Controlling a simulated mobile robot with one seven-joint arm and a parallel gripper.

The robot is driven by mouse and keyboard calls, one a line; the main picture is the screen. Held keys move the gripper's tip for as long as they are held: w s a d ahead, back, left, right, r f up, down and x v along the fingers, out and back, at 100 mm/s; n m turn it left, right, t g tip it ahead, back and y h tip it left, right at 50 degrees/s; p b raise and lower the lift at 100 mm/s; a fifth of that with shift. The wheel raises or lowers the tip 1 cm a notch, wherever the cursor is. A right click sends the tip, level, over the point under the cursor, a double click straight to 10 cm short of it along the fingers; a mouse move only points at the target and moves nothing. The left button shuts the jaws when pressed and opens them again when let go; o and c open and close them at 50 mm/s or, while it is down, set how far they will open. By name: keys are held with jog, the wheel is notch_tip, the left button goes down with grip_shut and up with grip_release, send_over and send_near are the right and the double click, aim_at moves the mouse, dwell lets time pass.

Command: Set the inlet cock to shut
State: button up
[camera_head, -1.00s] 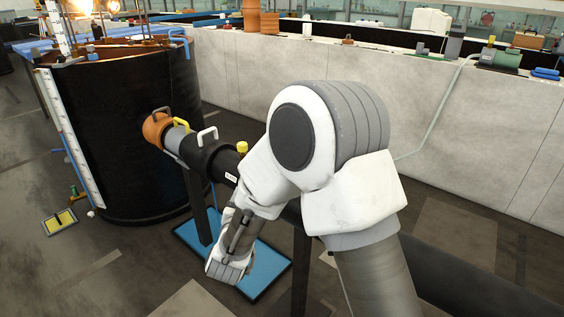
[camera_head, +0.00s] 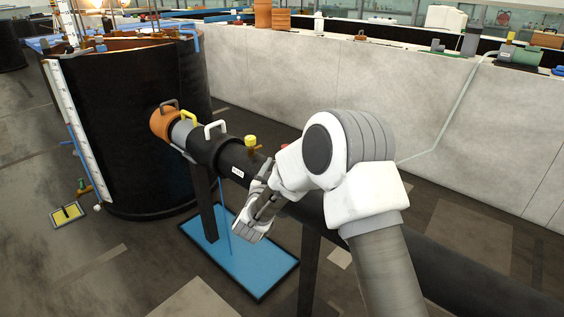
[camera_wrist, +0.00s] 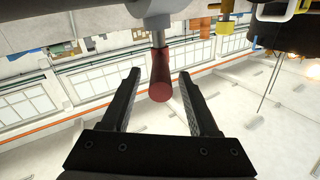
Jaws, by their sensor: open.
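A red-gripped lever (camera_wrist: 160,75) on a grey metal stem juts from a pale round fitting (camera_wrist: 154,12) in the wrist view. In the head view a small red part (camera_head: 284,147) shows behind my arm at the black pipe (camera_head: 228,156); it looks like the same lever. My gripper (camera_wrist: 159,76) is open, with one dark finger on each side of the lever in the picture. No contact shows, and the depth between lever and fingers is hard to judge. In the head view my gripper (camera_head: 267,172) is beside the pipe, partly hidden by my arm.
A yellow-capped fitting (camera_head: 251,141) stands on the pipe, left of the red part. White (camera_head: 215,127) and yellow (camera_head: 185,115) handles sit farther along toward the black tank (camera_head: 125,125). A blue tray (camera_head: 268,277) lies on the floor below. A pale wall (camera_head: 400,90) runs behind.

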jog(key=w, duration=0.5)
jog(key=shift+d+b, duration=0.3)
jog(key=shift+d, duration=0.1)
grip_shut()
dwell(1.0)
